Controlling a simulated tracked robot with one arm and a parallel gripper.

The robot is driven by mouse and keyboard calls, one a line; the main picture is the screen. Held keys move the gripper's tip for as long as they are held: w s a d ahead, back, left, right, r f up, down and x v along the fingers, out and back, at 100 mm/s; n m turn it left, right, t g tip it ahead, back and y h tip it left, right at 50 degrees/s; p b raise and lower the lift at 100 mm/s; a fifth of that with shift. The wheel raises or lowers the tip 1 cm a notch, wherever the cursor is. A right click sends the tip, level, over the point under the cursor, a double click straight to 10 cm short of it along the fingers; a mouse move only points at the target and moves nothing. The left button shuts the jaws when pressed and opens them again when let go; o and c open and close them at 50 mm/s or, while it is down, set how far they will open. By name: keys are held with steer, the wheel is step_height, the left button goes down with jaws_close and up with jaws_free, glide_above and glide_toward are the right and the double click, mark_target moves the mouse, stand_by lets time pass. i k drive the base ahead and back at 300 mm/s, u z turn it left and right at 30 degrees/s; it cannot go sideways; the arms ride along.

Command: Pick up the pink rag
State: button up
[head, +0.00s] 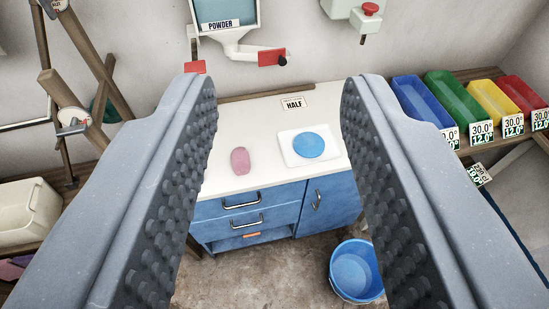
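A small pink item (240,160) with rounded ends lies on the white counter top (222,183), left of the white tray. It is the only pink thing on the counter; I cannot tell from its shape whether it is a folded rag. My gripper (279,95) is open, with its two grey studded fingers wide apart at left and right. Nothing is between the fingers' pads. The counter and pink item show in the gap, farther off and not touched.
A white tray (334,161) holds a round blue thing (308,145). A "HALF" card (293,103) lies at the counter's back. A blue bucket (355,270) stands on the floor. Coloured bins (455,93) line the right shelf. A "POWDER" dispenser (222,14) hangs above.

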mark_target(241, 164)
steer(key=z, duration=0.15)
steer(key=i, duration=1)
steer(key=u, duration=0.1)
